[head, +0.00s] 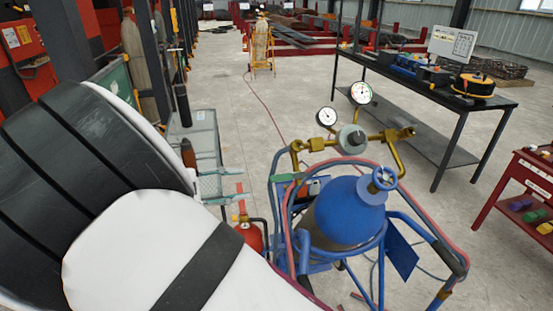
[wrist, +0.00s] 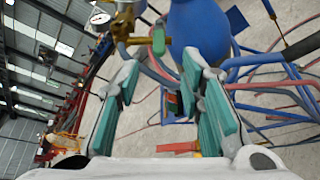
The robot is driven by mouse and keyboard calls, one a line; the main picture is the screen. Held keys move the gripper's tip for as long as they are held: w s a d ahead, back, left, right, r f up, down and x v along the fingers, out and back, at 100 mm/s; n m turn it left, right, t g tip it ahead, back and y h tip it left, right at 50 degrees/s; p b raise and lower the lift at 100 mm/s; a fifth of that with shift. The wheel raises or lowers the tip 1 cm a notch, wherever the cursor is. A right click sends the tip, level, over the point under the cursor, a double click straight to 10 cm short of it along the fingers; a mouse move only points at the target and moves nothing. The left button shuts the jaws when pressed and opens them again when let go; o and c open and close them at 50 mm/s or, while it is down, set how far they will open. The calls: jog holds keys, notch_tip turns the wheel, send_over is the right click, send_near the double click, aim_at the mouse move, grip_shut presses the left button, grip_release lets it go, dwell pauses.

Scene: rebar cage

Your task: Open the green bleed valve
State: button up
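The green bleed valve (head: 286,177) shows as a small green handle below the left end of the brass regulator pipe (head: 313,145). In the wrist view the green handle (wrist: 158,40) stands upright beyond the fingertips, roughly in line with the gap between them. My gripper (head: 246,185) is to the left of the valve, its fingers pointing toward it. In the wrist view my gripper (wrist: 160,64) is open, with teal pads apart and nothing between them. A gap appears to separate the tips from the handle. The lower part of the valve is hard to make out.
A blue gas cylinder (head: 347,212) stands in a blue tubular cart, with red and blue hoses looping round it. Two gauges (head: 361,92) top the regulator. A red bottle (head: 250,236) is below my gripper. A black workbench (head: 420,92) and a red cart (head: 525,190) stand right.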

aim_at(280, 178)
jog(key=p+x, duration=0.3)
jog(key=x, duration=1)
jog(key=shift+w+d+f, duration=0.1)
jog(key=shift+w+d, duration=0.1)
jog(key=shift+w, duration=0.1)
grip_shut()
